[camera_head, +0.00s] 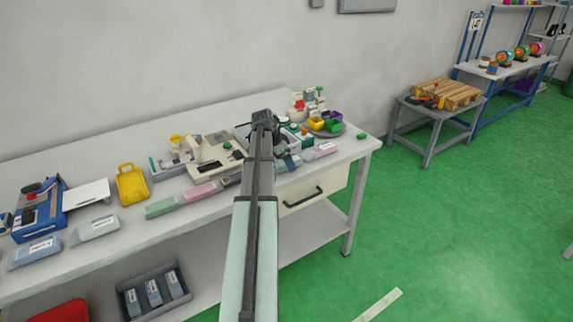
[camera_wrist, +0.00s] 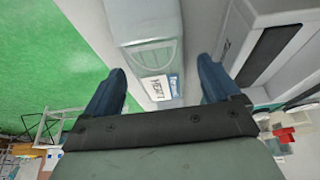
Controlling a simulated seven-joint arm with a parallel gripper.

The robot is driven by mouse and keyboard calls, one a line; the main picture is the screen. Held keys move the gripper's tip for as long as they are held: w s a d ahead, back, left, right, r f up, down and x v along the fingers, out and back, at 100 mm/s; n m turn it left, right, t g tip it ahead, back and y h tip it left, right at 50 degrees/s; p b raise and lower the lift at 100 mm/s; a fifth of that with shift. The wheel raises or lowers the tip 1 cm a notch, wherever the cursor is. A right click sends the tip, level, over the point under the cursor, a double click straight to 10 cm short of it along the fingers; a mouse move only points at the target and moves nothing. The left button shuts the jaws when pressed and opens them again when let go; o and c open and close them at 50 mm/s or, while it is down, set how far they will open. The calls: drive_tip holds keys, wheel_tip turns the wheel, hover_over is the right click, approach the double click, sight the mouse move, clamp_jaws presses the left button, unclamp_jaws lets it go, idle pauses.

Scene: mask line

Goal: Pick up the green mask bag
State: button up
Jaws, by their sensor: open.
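The green mask bag (camera_head: 161,207) lies flat near the front edge of the white table in the head view, left of a pink bag (camera_head: 200,192). My gripper (camera_head: 265,122) is over the table to its right, well apart from it; its fingers are hard to make out there. In the wrist view my gripper (camera_wrist: 160,86) is open, with two dark blue fingers apart. A pale grey bag (camera_wrist: 152,30) with a printed label shows beyond and between the fingertips, not visibly held. I cannot make out the green bag in the wrist view.
A yellow bin (camera_head: 132,185), a blue machine (camera_head: 42,207) and grey-blue bags (camera_head: 95,229) are on the left. A beige device (camera_head: 214,155) stands behind the bags.

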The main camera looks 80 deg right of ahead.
drive_tip(key=shift+c, duration=0.2)
drive_tip(key=c, duration=1.1)
wheel_tip(320, 180, up, 9)
drive_tip(key=w+d, duration=0.2)
drive_tip(key=d, duration=0.2)
drive_tip(key=w+d, duration=0.2)
drive_tip(key=d, duration=0.2)
drive_tip(key=w+d+f, duration=0.1)
drive_tip(key=w+d, duration=0.1)
drive_tip(key=d, duration=0.1)
drive_tip(key=shift+w+d, duration=0.15)
drive_tip(key=shift+d, duration=0.25)
